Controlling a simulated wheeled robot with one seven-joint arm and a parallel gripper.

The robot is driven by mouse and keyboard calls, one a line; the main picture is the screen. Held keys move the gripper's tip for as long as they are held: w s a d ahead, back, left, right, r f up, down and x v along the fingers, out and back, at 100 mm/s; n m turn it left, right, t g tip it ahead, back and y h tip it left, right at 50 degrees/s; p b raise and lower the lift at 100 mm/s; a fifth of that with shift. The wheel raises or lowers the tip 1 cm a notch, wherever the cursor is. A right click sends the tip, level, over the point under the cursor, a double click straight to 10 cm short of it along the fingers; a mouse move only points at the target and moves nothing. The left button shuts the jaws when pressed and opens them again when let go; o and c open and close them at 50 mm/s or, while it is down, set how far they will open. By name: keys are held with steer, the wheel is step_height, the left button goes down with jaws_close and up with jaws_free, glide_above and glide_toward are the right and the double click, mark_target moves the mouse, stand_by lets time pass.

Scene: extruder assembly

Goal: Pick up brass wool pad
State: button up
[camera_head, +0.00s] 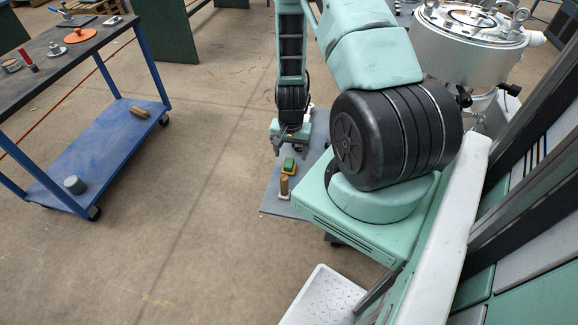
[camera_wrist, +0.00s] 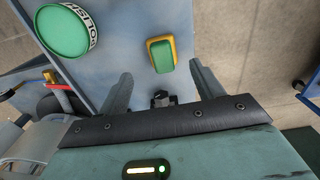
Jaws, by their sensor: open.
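A small yellow and green pad (camera_wrist: 161,55) lies on a grey-blue surface in the wrist view.
A round green tin (camera_wrist: 62,32) lies left of the pad on the low surface (camera_head: 276,205). An upright tan-topped item (camera_head: 284,188) stands in front of the pad. A blue-framed cart (camera_head: 95,150) stands at left. Open floor lies between.

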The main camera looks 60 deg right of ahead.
mark_target(289, 162)
steer(key=shift+w+a+f+p, duration=0.15)
steer(key=shift+f+p, duration=0.45)
steer(key=shift+f, duration=2.1)
steer(key=shift+c, duration=0.3)
steer(key=c, duration=1)
